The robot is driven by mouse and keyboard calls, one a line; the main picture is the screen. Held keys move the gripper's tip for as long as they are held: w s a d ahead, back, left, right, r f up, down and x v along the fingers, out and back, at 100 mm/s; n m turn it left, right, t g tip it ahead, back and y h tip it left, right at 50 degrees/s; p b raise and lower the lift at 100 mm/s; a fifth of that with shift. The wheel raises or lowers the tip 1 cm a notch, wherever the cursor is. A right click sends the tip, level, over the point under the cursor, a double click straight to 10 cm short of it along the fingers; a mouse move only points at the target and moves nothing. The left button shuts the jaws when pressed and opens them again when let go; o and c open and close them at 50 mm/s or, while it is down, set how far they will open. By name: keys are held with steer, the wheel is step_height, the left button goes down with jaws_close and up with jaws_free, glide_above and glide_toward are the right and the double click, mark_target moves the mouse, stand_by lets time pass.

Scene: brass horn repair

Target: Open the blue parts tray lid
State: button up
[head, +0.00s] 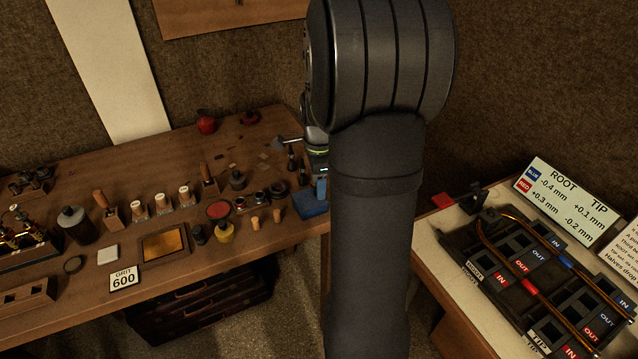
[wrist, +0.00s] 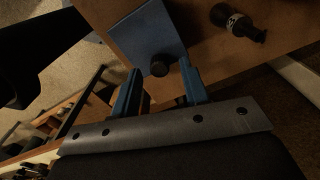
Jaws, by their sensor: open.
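The blue parts tray (head: 310,204) sits on the wooden bench near its right end, partly hidden behind my arm in the head view. In the wrist view its flat blue lid (wrist: 146,30) appears closed. A dark round knob (wrist: 160,66) is at the lid's near edge. My gripper (wrist: 160,90) is open, its two blue fingers apart, with the knob just beyond and between the fingertips in the picture. I cannot tell whether either finger touches it. In the head view my arm hides most of the gripper.
A second table with a black slotted rack (head: 470,250) is at right.

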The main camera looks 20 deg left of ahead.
steer(key=shift+f, duration=0.35)
jaws_close()
steer(key=shift+w+d, duration=2.15)
steer(key=shift+w, duration=0.05)
jaws_free()
steer(key=shift+r, duration=0.1)
